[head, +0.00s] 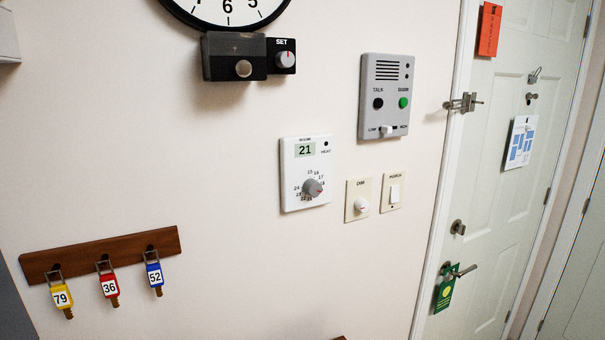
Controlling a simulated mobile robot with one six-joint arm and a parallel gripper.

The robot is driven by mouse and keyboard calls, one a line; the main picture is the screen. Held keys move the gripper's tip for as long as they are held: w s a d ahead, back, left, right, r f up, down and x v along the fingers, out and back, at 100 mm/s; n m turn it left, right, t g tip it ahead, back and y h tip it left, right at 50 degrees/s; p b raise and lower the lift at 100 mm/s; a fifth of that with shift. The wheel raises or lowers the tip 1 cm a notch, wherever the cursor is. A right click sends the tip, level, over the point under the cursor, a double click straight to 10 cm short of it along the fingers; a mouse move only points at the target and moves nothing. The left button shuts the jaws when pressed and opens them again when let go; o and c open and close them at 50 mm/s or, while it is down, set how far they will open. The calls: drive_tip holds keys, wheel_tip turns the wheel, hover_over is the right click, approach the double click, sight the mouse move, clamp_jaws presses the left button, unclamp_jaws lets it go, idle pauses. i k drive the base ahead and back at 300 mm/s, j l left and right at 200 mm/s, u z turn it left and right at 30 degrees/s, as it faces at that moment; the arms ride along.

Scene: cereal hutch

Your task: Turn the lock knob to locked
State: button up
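The lock knob (457,228) is a small metal turn piece on a round plate on the pale green door (478,190), at the right in the head view. It sits above the door's lever handle (462,271). The knob is too small here to tell which way it is turned. The door looks closed in its white frame. My gripper is not in view.
A green hanger tag (444,292) hangs at the lever. A metal latch (463,103) bridges the frame and door higher up. An intercom (386,95), thermostat (306,173), dimmer (358,200) and key rack (101,255) are on the wall left of the door.

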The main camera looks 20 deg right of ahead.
sight(460, 229)
drive_tip(key=k+l+z, duration=0.1)
drive_tip(key=z, duration=1.85)
